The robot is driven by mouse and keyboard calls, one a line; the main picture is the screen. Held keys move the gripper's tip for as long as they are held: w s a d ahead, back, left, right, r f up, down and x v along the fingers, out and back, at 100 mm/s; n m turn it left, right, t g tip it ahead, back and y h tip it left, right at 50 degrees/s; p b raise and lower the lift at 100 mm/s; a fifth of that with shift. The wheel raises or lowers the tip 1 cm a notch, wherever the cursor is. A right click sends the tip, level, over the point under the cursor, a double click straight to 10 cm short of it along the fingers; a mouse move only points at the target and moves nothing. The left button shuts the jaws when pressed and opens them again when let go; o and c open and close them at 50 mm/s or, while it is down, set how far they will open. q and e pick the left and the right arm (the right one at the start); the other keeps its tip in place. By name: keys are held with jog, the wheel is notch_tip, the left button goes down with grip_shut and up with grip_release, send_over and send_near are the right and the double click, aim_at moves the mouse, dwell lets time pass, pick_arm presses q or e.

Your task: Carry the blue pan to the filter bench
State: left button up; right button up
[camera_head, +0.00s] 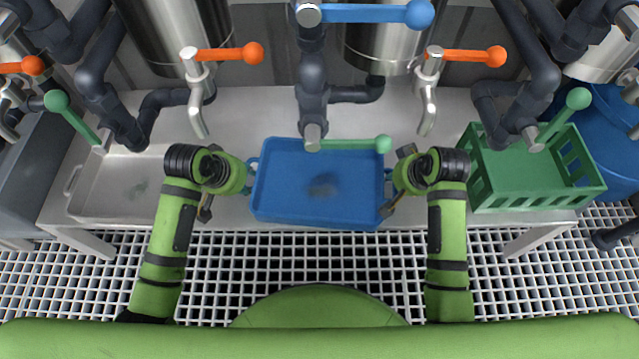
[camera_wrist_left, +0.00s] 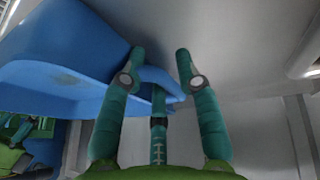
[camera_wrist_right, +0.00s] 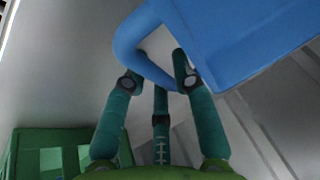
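The blue pan (camera_head: 290,185) lies flat on the metal bench (camera_head: 238,110), with a darker patch in its middle. My left gripper (camera_head: 246,178) is at the pan's left-side handle. In the left wrist view, its fingers (camera_wrist_left: 160,62) stand apart with the handle (camera_wrist_left: 158,78) between them. My right gripper (camera_head: 390,184) is at the right-side handle. In the right wrist view, its fingers (camera_wrist_right: 156,66) are apart, and the looped handle (camera_wrist_right: 127,42) passes between them, partly hiding the left fingertip. I cannot identify the filter bench in these views.
A grey metal tray (camera_head: 110,190) lies left of the pan. A green crate (camera_head: 530,180) stands right, near a blue barrel (camera_head: 608,150). Valve pipes overhang the bench; one with a green lever (camera_head: 350,145) reaches over the pan's back edge. White grating (camera_head: 300,265) covers the floor in front.

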pick_arm(q)
jog(key=shift+c, duration=0.4)
pick_arm(e)
jog(key=shift+c, duration=0.5)
pick_arm(q)
grip_shut()
pick_arm(e)
grip_shut()
pick_arm(q)
jog(key=shift+r, duration=0.15)
pick_arm(e)
jog(key=shift+r, duration=0.15)
